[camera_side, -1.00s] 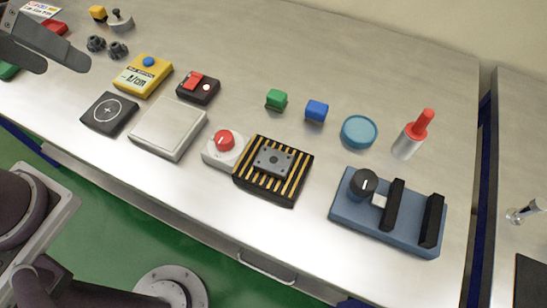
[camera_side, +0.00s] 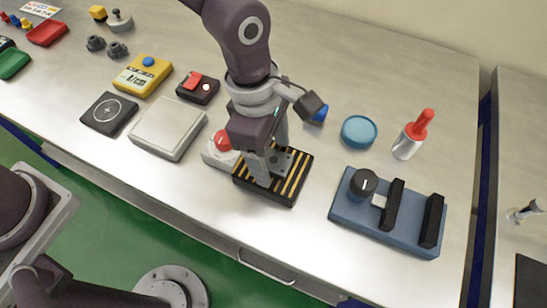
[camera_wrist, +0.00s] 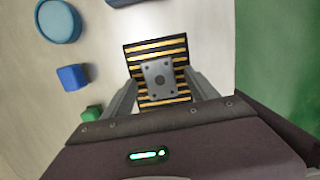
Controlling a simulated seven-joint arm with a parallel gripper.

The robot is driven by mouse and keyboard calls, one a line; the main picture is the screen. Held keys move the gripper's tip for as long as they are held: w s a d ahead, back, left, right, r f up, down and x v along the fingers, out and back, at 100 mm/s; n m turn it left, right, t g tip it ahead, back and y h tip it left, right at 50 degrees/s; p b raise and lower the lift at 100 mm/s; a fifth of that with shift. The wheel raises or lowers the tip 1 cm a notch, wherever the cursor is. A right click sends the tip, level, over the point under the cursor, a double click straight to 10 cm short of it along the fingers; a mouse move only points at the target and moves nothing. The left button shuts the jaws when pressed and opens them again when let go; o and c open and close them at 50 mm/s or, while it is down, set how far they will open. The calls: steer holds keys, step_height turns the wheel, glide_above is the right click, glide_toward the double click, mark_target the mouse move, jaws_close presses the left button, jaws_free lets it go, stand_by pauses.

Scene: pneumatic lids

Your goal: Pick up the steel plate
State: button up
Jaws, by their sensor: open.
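The steel plate (camera_wrist: 158,80) is a small grey plate with corner holes and a dark centre. It lies on a black pad with yellow stripes (camera_wrist: 148,46). In the side view the plate (camera_side: 284,161) is partly hidden behind my gripper (camera_side: 270,170). In the wrist view my gripper (camera_wrist: 162,98) is open, with one finger on each side of the plate. Its fingers are down close to the pad. I cannot tell whether they touch the plate.
A white box with a red knob (camera_side: 222,141) stands just left of the pad. A blue fixture with black bars (camera_side: 350,211) is to the right. Blue (camera_wrist: 73,77) and green (camera_wrist: 92,114) blocks lie behind. Bare table lies between pad and blue fixture.

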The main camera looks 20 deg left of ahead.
steer(key=shift+f, duration=0.1)
jaws_close()
stand_by(0.3)
